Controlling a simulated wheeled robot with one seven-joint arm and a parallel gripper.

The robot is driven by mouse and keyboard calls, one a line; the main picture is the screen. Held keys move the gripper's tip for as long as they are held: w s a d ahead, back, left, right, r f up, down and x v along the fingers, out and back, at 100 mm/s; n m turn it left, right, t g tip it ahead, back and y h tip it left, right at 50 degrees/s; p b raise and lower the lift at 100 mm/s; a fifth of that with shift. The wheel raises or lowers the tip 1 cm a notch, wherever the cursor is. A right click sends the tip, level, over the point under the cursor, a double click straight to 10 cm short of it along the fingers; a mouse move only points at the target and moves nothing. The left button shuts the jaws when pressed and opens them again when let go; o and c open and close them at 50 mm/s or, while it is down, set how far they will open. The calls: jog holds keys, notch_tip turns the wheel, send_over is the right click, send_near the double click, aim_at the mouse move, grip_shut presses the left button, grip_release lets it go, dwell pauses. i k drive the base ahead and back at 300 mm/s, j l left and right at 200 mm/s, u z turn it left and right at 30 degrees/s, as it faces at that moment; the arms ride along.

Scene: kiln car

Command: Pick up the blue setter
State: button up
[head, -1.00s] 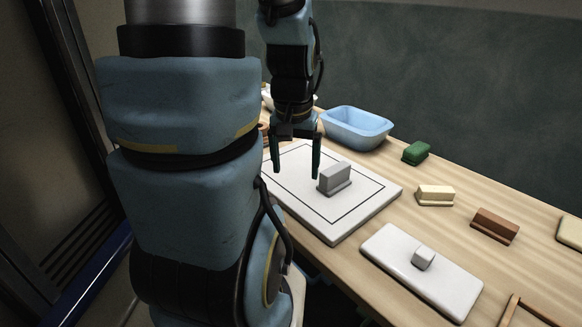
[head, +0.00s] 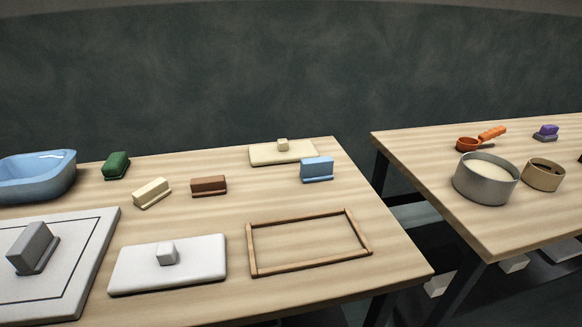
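The blue setter (head: 317,168) is a small light-blue block on a thin base. It stands upright near the back right of the left wooden table, just in front of the right end of a cream slab. My gripper and arm are outside the current head view, so its state does not show now.
A cream slab with a small knob (head: 266,153) lies behind the setter. Brown (head: 209,186), cream (head: 151,193) and green (head: 116,165) blocks stand to its left. A wooden frame (head: 254,250) and white slab (head: 205,273) lie nearer. A gap separates the right table (head: 420,150).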

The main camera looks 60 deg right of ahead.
aim_at(318, 169)
jog(key=k+l, duration=1.45)
jog(key=l, duration=0.2)
jog(key=i, duration=0.45)
